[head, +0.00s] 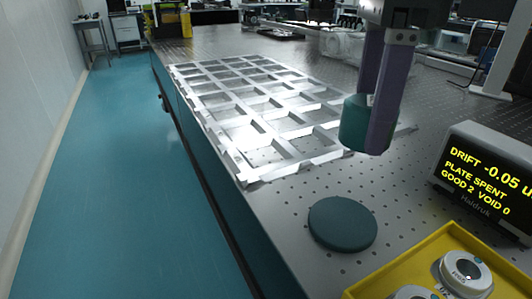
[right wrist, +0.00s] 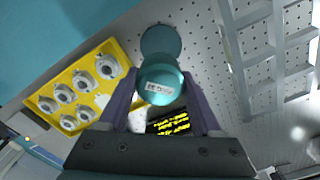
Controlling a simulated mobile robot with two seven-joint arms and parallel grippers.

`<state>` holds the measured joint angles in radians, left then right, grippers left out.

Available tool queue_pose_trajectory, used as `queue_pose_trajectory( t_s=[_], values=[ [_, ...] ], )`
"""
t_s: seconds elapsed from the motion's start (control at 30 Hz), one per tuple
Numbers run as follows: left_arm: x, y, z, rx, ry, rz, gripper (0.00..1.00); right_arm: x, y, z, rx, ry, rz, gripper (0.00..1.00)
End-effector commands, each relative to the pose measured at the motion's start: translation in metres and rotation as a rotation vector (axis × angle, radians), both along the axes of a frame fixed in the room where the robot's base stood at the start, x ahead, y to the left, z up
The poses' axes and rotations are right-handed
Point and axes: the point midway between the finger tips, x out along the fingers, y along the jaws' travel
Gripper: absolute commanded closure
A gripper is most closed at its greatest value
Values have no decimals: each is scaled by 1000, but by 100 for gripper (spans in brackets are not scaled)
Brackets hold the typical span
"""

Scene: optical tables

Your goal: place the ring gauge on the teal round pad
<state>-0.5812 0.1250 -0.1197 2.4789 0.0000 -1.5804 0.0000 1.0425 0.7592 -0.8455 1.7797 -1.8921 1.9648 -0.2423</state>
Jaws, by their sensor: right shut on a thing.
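The ring gauge (head: 353,128) is a teal cylinder with a small white label. In the right wrist view the gauge (right wrist: 160,78) is between the two purple fingers. My right gripper (head: 371,125) is shut on it and holds it in the air above the optical table, fingers pointing down. The teal round pad (head: 342,223) is a flat dark disc on the table, nearer than the gauge in the head view, with nothing on it. The pad also shows in the right wrist view (right wrist: 160,38), partly behind the gauge. My left gripper is not in view.
A yellow tray (head: 405,265) with several round white parts stands close to the pad. A display box (head: 485,170) is at the right. A metal grid frame (head: 245,168) lies on the perforated table behind the pad. The table's left edge runs beside the pad.

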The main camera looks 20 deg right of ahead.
Motion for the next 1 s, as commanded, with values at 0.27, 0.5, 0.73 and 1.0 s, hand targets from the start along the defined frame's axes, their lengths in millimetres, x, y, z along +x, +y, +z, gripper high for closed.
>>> queue_pose_trajectory(
  t_s=[0.27,0.5,0.73,1.0],
  values=[
    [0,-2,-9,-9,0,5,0,-1,-1,-68,-2,1,1,100],
    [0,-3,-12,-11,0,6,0,0,0,-86,0,-1,1,100],
    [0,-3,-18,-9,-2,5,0,0,0,-120,0,-1,1,100],
    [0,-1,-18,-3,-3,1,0,0,0,-121,-1,-3,2,100]
  ],
)
